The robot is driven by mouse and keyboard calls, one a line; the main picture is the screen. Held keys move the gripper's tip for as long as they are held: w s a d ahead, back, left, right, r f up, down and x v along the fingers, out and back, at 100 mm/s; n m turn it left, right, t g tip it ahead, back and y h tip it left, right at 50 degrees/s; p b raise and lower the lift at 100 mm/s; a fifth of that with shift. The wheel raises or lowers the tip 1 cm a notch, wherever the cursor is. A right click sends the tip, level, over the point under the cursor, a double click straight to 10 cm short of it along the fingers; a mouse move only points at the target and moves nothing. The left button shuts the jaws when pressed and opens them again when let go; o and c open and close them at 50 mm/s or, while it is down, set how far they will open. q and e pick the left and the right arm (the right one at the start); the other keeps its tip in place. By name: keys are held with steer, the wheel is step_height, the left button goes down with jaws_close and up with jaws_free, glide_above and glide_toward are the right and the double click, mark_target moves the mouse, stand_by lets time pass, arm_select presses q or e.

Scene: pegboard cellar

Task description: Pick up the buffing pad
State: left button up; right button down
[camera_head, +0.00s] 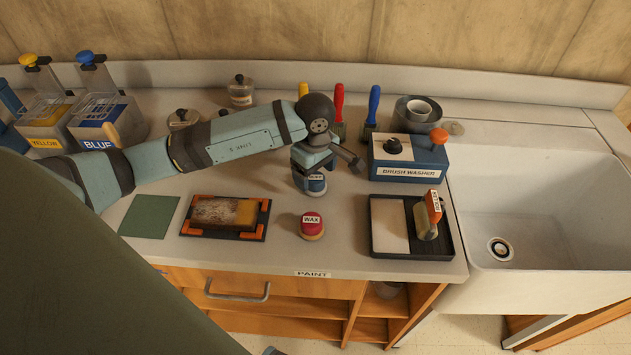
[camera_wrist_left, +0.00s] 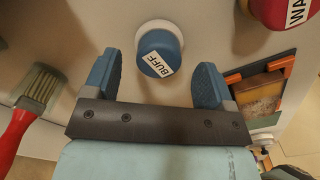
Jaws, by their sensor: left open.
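The buffing pad is a small blue, round-topped piece with a white base and a BUFF label. In the head view the buffing pad (camera_head: 316,187) stands on the counter, partly hidden under my left gripper (camera_head: 320,168). In the left wrist view the buffing pad (camera_wrist_left: 160,48) shows between and slightly beyond the blue fingertips of my left gripper (camera_wrist_left: 158,66). The gripper is open, with a gap visible on each side of the pad. My right gripper is in no view.
A red WAX pad (camera_head: 312,226) stands just in front. A framed brown block (camera_head: 224,214) lies to the left, a roller tray (camera_head: 388,226) to the right. The brush washer (camera_head: 408,160), upright brushes (camera_head: 338,104) and sink (camera_head: 540,200) are nearby.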

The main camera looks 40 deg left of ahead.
mark_target(315, 177)
arm_select(q)
steer(key=shift+f, duration=1.25)
steer(key=c, duration=1)
steer(key=shift+o, duration=0.2)
steer(key=shift+w+r, duration=0.1)
step_height(315, 177, up, 20)
steer(key=shift+b, duration=0.4)
